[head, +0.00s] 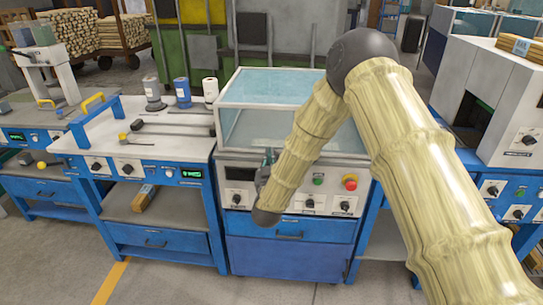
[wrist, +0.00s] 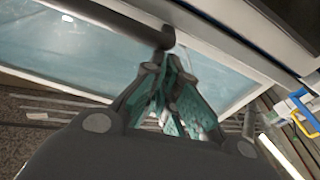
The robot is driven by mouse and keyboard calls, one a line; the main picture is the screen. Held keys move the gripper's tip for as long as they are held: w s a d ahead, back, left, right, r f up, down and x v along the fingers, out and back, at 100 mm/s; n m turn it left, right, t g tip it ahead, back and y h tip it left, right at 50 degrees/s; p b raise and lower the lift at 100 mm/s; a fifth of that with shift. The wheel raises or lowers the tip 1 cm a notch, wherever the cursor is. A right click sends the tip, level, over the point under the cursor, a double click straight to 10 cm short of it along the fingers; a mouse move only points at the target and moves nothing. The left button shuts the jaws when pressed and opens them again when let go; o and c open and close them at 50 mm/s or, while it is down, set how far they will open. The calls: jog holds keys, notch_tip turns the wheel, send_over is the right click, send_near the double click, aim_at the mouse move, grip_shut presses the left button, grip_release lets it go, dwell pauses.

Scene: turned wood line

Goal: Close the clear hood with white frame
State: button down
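The clear hood with its white frame (head: 217,121) sits on the middle blue machine in the head view, as a box with a glazed top and front. I cannot tell how far it is lowered. In the wrist view its pale blue pane and white frame (wrist: 200,46) fill the upper part, and a dark bar-shaped handle (wrist: 120,22) crosses in front. My gripper (head: 268,160) is at the machine's front, below the hood's glass, partly hidden by my arm. In the wrist view its teal-padded fingers (wrist: 166,70) converge and look shut, near the handle's end, with no object visible between them.
Below the hood is a control panel with a red button (head: 350,182). A blue-framed bench (head: 130,150) stands at the left with several cans on it. A white-topped machine (head: 490,85) stands at the right. Open floor lies in front at the left.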

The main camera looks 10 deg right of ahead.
jog(key=shift+s+f, duration=0.2)
jog(key=shift+f, duration=0.4)
jog(key=shift+s+f, duration=0.2)
jog(key=shift+f, duration=0.4)
jog(key=shift+d, duration=0.1)
notch_tip(320, 180, up, 6)
jog(key=a+p, duration=0.1)
jog(key=p, duration=0.1)
jog(key=s+a+f+b, duration=0.1)
jog(key=s+f+b, duration=0.1)
jog(key=s+f, duration=0.45)
jog(key=s+d+f+g+y, duration=0.1)
jog(key=s+d+f+g, duration=0.2)
jog(key=s+f, duration=0.45)
jog(key=s+d+f+n+g+y, duration=0.1)
jog(key=s+d+f+g, duration=0.25)
jog(key=s+f, duration=0.4)
jog(key=s+d+f+g+y, duration=0.15)
jog(key=s+f+g, duration=0.35)
jog(key=f, duration=0.5)
jog(key=s+d+f+g, duration=0.2)
jog(key=s, duration=0.8)
jog(key=s+d+f+g, duration=0.3)
jog(key=s, duration=0.7)
jog(key=s+d+f+m+g, duration=0.1)
jog(key=s+d+f+g, duration=0.1)
jog(key=s, duration=0.8)
jog(key=shift+d+f+g+p, duration=0.2)
jog(key=shift+d+g+p, duration=0.1)
jog(key=shift+d+g, duration=0.45)
